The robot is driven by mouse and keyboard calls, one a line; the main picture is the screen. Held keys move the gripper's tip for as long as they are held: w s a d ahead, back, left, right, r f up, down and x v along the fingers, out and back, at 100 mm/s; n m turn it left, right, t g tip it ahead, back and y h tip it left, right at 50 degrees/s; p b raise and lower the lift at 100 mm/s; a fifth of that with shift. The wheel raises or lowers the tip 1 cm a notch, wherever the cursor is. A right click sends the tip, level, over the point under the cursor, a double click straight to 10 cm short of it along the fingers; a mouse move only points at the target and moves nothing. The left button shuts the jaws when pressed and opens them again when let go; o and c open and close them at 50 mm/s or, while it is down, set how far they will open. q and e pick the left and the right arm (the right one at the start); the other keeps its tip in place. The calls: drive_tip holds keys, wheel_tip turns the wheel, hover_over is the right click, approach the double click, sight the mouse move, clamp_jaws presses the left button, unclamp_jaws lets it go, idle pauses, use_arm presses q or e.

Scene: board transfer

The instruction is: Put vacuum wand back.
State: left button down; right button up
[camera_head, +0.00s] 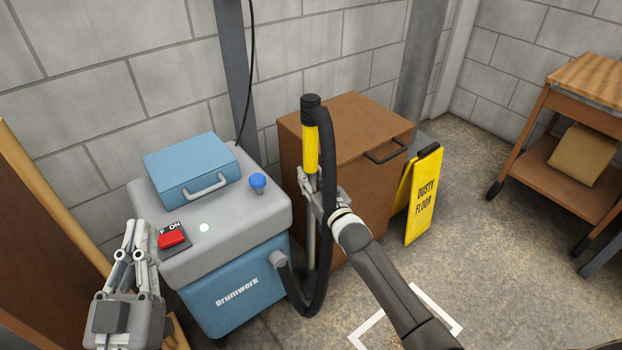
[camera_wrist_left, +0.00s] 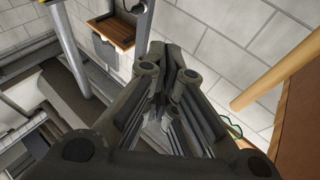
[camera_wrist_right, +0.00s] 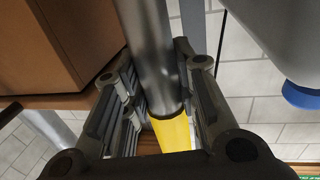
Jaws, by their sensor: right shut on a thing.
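The vacuum wand has a yellow grip (camera_head: 311,150) with a black top and a metal tube below. It stands nearly upright in front of a brown cabinet. My right gripper (camera_head: 316,192) is shut on its metal tube just below the yellow grip; the right wrist view shows the tube (camera_wrist_right: 150,60) between the fingers. A black hose (camera_head: 328,150) loops from the wand's top down to the vacuum (camera_head: 236,285), a blue and grey machine. The wand's lower end is hidden behind the hose. My left gripper (camera_head: 140,225) is shut and empty, left of the vacuum.
The brown cabinet (camera_head: 345,115) stands right behind the wand. A yellow floor sign (camera_head: 422,195) leans beside it. A wooden trolley (camera_head: 590,85) is at far right. A white outline (camera_head: 437,303) marks the floor at front. The vacuum's top has a red switch (camera_head: 172,239) and blue knob (camera_head: 257,181).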

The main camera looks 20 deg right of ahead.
drive_tip(key=shift+r, duration=0.1)
drive_tip(key=o, duration=1)
use_arm(q)
drive_tip(key=shift+s+r+h, duration=0.1)
drive_tip(key=shift+r+h, duration=0.1)
drive_tip(key=shift+h, duration=0.1)
use_arm(e)
drive_tip(key=shift+o, duration=0.2)
drive_tip(key=s, duration=0.1)
drive_tip(key=s+p, duration=0.1)
drive_tip(key=s, duration=0.3)
drive_tip(key=shift+s+d+p, duration=0.1)
drive_tip(key=shift+d+p, duration=0.3)
use_arm(q)
wheel_tip(320, 180, down, 15)
drive_tip(key=s+a+g+y+p, duration=0.1)
drive_tip(key=s+a+g+y, duration=0.1)
drive_tip(key=g, duration=0.7)
drive_tip(key=shift+s+a+y+p, duration=0.15)
drive_tip(key=shift+a+y+p, duration=0.2)
drive_tip(key=shift+y, duration=0.35)
use_arm(e)
drive_tip(key=s+a+r+g, duration=0.2)
drive_tip(key=s, duration=0.9)
drive_tip(key=s+a+r+g, duration=0.2)
drive_tip(key=s+g, duration=0.1)
drive_tip(key=s, duration=0.9)
drive_tip(key=shift+a+r+n+g, duration=0.2)
drive_tip(key=shift+a+n+g, duration=0.1)
drive_tip(key=shift+a+n, duration=0.1)
